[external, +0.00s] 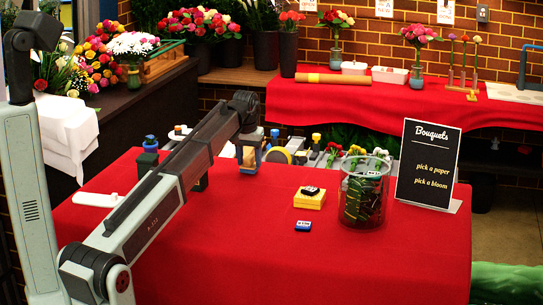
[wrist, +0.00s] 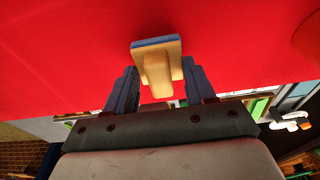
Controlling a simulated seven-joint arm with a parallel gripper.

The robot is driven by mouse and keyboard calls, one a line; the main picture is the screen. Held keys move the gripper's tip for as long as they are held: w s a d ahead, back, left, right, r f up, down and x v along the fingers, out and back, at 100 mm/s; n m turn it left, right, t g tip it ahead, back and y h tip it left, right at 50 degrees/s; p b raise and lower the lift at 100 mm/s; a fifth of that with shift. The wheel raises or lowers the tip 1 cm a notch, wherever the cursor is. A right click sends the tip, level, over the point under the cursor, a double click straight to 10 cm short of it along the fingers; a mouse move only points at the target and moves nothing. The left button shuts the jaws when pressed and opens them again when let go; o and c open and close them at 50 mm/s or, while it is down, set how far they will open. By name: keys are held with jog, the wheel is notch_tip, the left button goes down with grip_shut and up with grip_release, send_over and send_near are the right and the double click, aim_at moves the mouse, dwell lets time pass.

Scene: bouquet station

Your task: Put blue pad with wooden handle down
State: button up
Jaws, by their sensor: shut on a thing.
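The blue pad with wooden handle (wrist: 157,62) is between the fingers of my gripper (wrist: 159,78) in the wrist view. Its tan wooden side faces the camera and a blue edge shows along its far side. My gripper is shut on it. In the external view my gripper (external: 249,143) points down near the back edge of the red table, with the pad (external: 249,165) below the fingers. I cannot tell whether the pad touches the cloth.
The red-covered table (external: 240,240) is bare at front and centre. A yellow block (external: 309,201) with a black-and-white piece on top, a small blue-and-white piece (external: 303,225), a glass jar (external: 364,215) and a black sign (external: 428,165) stand right.

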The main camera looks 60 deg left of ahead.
aim_at(247, 159)
jog(key=shift+f, duration=0.25)
jog(key=shift+f, duration=0.1)
jog(key=o, duration=1)
jog(key=shift+o, duration=0.2)
notch_tip(247, 159, up, 12)
jog(key=s+d, duration=0.1)
jog(key=shift+s+d, duration=0.15)
